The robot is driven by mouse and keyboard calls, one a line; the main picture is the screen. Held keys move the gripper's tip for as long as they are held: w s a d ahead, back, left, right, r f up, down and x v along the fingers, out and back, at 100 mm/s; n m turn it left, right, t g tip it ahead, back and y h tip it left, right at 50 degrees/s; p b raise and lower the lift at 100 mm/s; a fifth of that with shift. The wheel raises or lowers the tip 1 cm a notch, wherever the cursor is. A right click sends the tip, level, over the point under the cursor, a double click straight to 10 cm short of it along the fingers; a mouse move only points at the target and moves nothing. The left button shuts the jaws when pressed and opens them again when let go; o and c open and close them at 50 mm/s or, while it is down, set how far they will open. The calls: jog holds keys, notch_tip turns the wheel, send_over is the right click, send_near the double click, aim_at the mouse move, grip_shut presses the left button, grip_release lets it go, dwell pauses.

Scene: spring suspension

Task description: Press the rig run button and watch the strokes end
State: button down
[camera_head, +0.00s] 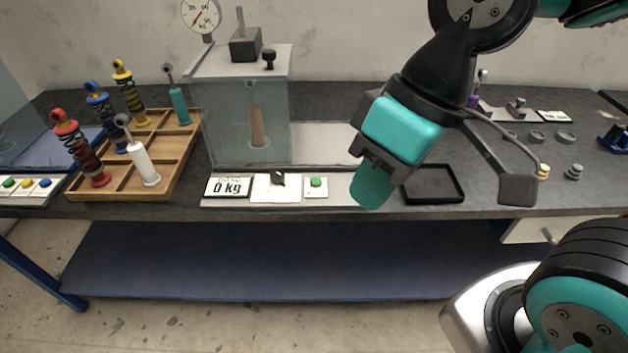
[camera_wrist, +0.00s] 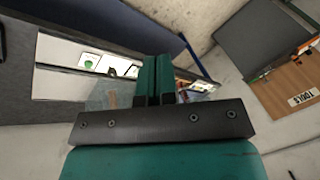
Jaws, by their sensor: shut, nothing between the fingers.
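The rig is a glass-fronted chamber (camera_head: 228,125) with a dial gauge (camera_head: 201,15) above it. On the strip before it are a "0 kg" display (camera_head: 228,187), a white panel with a black knob (camera_head: 279,178), and a green round button (camera_head: 316,182) on a white plate. The green button also shows in the wrist view (camera_wrist: 88,63), left of my fingers. My gripper (camera_head: 371,188) is shut and empty, to the right of the green button and apart from it. In the wrist view its teal fingers (camera_wrist: 154,75) are together, partly hiding the bench.
A wooden tray (camera_head: 180,155) with several coloured dampers stands left of the rig. A plate with several coloured buttons (camera_head: 27,187) lies at far left. A black shallow tray (camera_head: 433,197) lies right of my gripper. Small weights (camera_head: 573,172) stand at the right.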

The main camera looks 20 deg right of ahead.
jog(key=w+a+m+t+y+p, duration=0.15)
jog(key=w+m+p, duration=0.25)
jog(key=w+m, duration=0.55)
jog(key=m+t+h+p, duration=0.2)
jog(key=m+t+p, duration=0.5)
jog(key=m, duration=1.3)
send_over(315, 182)
notch_tip(315, 182, down, 16)
jog(key=shift+f, duration=0.1)
notch_tip(315, 182, down, 9)
jog(key=b, duration=0.7)
jog(key=shift+f+b, duration=0.35)
